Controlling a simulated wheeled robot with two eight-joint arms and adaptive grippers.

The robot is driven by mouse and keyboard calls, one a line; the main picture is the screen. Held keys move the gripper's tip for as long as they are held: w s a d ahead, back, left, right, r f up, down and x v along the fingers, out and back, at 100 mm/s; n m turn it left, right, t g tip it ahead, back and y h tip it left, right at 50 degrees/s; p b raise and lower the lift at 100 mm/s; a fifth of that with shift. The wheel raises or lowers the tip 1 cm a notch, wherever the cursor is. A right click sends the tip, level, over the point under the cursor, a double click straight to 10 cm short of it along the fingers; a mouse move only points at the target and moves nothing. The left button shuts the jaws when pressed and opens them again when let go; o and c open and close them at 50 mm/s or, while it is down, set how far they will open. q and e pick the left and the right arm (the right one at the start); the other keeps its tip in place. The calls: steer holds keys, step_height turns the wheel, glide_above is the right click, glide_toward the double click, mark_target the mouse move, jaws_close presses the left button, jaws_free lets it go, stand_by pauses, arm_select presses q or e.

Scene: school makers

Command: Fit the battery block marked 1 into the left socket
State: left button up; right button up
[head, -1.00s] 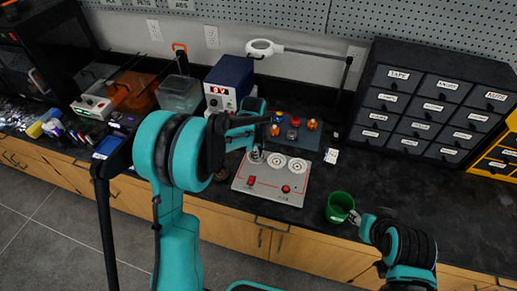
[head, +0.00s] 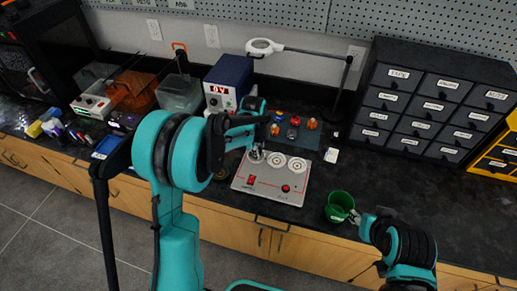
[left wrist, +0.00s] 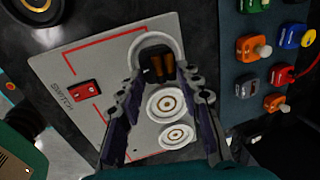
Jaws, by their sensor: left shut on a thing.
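My left gripper (head: 256,155) is over the left end of the socket row on the grey panel (head: 247,190). In the left wrist view its fingers (left wrist: 165,75) are shut on a dark battery block (left wrist: 162,68) with brown-orange bands. The block is at the left socket, inside its white ring (left wrist: 153,38). I cannot tell how deep it sits, and its number is not readable. The other two round white sockets, the middle one (left wrist: 166,104) and the right one (left wrist: 177,137), look empty. My right gripper (head: 357,215) is beside a green cup; its finger state is unclear.
The green cup (head: 338,206) stands near the front edge of the counter. A blue mat (head: 308,137) with several coloured parts lies behind the panel. A blue power supply (head: 229,82), a lamp (head: 264,47) and a drawer cabinet (head: 431,100) stand at the back. The counter right of the panel is mostly clear.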

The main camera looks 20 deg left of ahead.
arm_select(q)
steer(key=shift+f+b, duration=0.45)
steer(key=shift+f, duration=0.2)
steer(key=o, duration=0.9)
step_height(320, 180, up, 11)
steer(key=s+p, duration=0.2)
steer(key=p, duration=0.5)
steer(key=shift+p, duration=0.3)
